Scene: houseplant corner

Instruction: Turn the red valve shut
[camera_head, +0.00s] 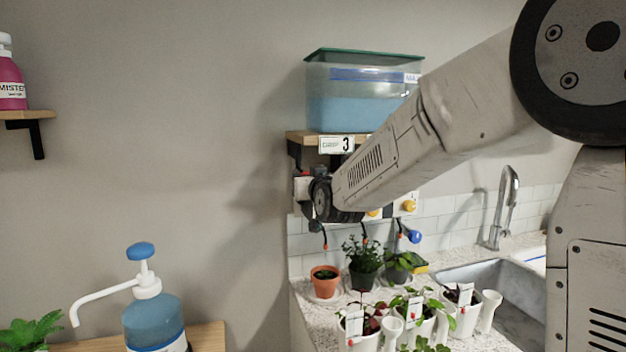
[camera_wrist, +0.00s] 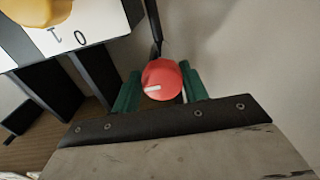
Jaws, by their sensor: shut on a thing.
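The red valve (camera_wrist: 162,78) is a round knob with a white pointer mark, seen in the wrist view. Its mark points to the left and slightly down. My gripper (camera_wrist: 160,88) has a green finger on each side of the knob and is shut on it. In the head view my arm reaches to the valve row under the wall shelf, and its wrist covers the red valve and my fingers. A white valve plate (camera_head: 302,187) shows partly at the left of my wrist. The knob's own scale marks are hidden.
A yellow valve (camera_head: 409,206) sits to the right, and a yellow knob (camera_wrist: 38,10) shows beside the red one. Above is a shelf (camera_head: 300,137) with a tank of blue water (camera_head: 360,112). Below are potted plants (camera_head: 363,262) on the counter; a sink (camera_head: 500,285) lies right.

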